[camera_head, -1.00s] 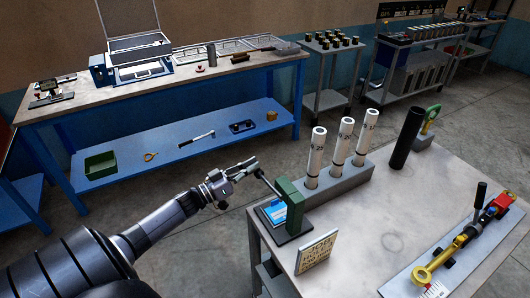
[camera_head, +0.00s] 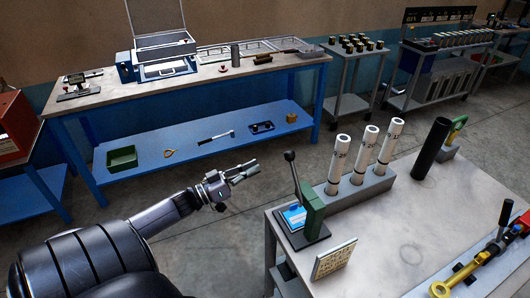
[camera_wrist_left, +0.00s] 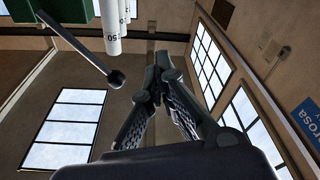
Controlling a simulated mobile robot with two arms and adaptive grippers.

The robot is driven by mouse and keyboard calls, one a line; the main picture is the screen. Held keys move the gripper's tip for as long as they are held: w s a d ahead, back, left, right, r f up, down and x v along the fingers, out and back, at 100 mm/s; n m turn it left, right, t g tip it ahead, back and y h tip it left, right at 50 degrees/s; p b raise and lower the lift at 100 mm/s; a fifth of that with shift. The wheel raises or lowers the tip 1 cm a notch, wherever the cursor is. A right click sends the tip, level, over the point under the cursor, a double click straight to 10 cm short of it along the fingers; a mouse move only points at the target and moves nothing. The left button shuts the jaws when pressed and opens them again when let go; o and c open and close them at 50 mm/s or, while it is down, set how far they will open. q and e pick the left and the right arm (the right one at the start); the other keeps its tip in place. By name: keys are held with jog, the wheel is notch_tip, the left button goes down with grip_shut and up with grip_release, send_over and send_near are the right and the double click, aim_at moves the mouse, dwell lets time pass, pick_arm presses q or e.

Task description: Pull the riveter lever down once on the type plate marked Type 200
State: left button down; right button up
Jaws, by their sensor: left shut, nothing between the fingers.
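The riveter has a green body (camera_head: 314,211) on a dark base at the near table's left corner. Its lever (camera_head: 295,178) stands nearly upright, leaning slightly left, with a dark knob on top. A blue and white plate (camera_head: 295,216) lies under it; its marking is too small to read. My left gripper (camera_head: 254,169) is shut and empty, left of the lever and apart from it. In the left wrist view the shut fingers (camera_wrist_left: 158,70) point up, with the lever knob (camera_wrist_left: 116,79) to their left and the green body (camera_wrist_left: 65,10) at top left. My right gripper is out of view.
White tubes (camera_head: 366,149) stand in a grey block (camera_head: 359,187) behind the riveter. A tan lettered plate (camera_head: 334,259) stands in front of it. A black cylinder (camera_head: 431,150) and a yellow-ended tool (camera_head: 470,270) are farther right. Open floor lies left of the table.

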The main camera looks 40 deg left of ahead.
pick_arm(q)
jog(key=v, duration=0.2)
jog(key=shift+s+a, duration=0.2)
jog(key=shift+s, duration=0.1)
dwell(0.7)
jog(key=s+f+n+g+y+b, duration=0.1)
jog(key=s+f+g+y, duration=0.2)
jog(key=f, duration=0.9)
jog(key=s+d+f+n+g+y+b, duration=0.15)
jog(key=s+f, duration=0.35)
jog(key=f, duration=0.7)
jog(key=s+f+g+y, duration=0.3)
jog(key=f+y, duration=0.1)
jog(key=f, duration=0.8)
jog(key=s+d+f+m+g+b, duration=0.1)
jog(key=s+d+f+g, duration=0.1)
jog(key=s+d+f, duration=0.35)
jog(key=s+d+f+m+g, duration=0.1)
jog(key=s+d+f+g, duration=0.2)
jog(key=s+f, duration=0.4)
jog(key=s+d+f+m+g+h, duration=0.1)
jog(key=s+d+f+g, duration=0.1)
jog(key=s+d+f, duration=0.2)
jog(key=s+d+f+m+g+h+b, duration=0.1)
jog(key=s+d+f, duration=0.4)
jog(key=s+d, duration=0.5)
jog(key=shift+f+m+g, duration=0.2)
jog(key=shift+m+g, duration=0.35)
jog(key=shift+g, duration=0.7)
